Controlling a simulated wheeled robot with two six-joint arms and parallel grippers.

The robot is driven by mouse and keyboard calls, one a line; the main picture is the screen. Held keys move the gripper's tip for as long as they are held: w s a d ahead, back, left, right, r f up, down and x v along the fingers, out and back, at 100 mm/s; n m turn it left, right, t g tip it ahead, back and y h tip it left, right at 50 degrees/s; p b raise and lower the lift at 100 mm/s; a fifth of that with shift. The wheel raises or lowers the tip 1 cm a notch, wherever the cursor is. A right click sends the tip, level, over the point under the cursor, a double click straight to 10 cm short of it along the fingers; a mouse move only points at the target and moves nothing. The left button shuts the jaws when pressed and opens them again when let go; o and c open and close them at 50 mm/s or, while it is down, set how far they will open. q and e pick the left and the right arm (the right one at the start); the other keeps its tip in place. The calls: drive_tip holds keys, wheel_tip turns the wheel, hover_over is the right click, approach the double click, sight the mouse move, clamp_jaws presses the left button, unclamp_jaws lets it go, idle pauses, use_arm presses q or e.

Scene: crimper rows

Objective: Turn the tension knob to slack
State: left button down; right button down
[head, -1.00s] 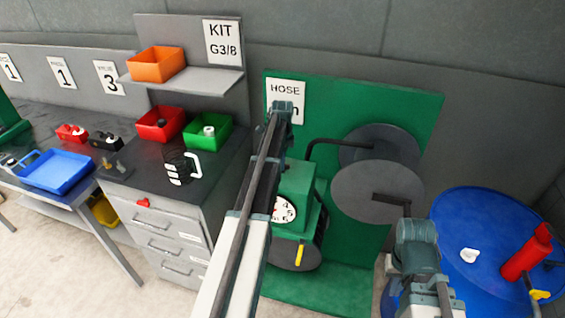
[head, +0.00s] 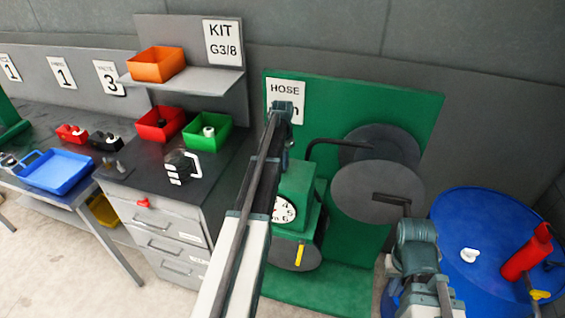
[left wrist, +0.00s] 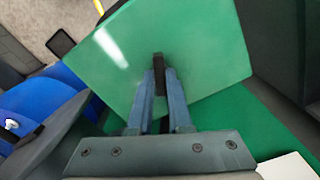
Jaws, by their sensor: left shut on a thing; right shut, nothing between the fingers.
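My left gripper (left wrist: 158,88) points down over the green machine housing (left wrist: 190,60). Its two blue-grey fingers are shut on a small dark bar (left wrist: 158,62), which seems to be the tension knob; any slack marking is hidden. In the head view my left arm covers the fingertips and this knob, above the green housing (head: 300,176). A white numbered dial (head: 284,209) shows partly on the housing's front beside my arm. My right gripper (head: 408,214) is at the lower right, below the grey reel disc, shut with nothing seen in it; its fingers are hard to make out.
Grey reel discs (head: 378,192) stand right of the housing, before a green back panel (head: 425,115). A blue drum (head: 460,215) carries a red cylinder (head: 526,255) at the right. A drawer bench (head: 150,205) with bins stands left, close to my left arm.

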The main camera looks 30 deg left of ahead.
use_arm(q)
drive_tip(key=n, duration=1.4)
drive_tip(key=shift+n, duration=0.3)
drive_tip(key=n, duration=0.4)
drive_tip(key=shift+n, duration=2.3)
drive_tip(key=c, duration=0.8)
unclamp_jaws()
drive_tip(key=shift+c, duration=0.2)
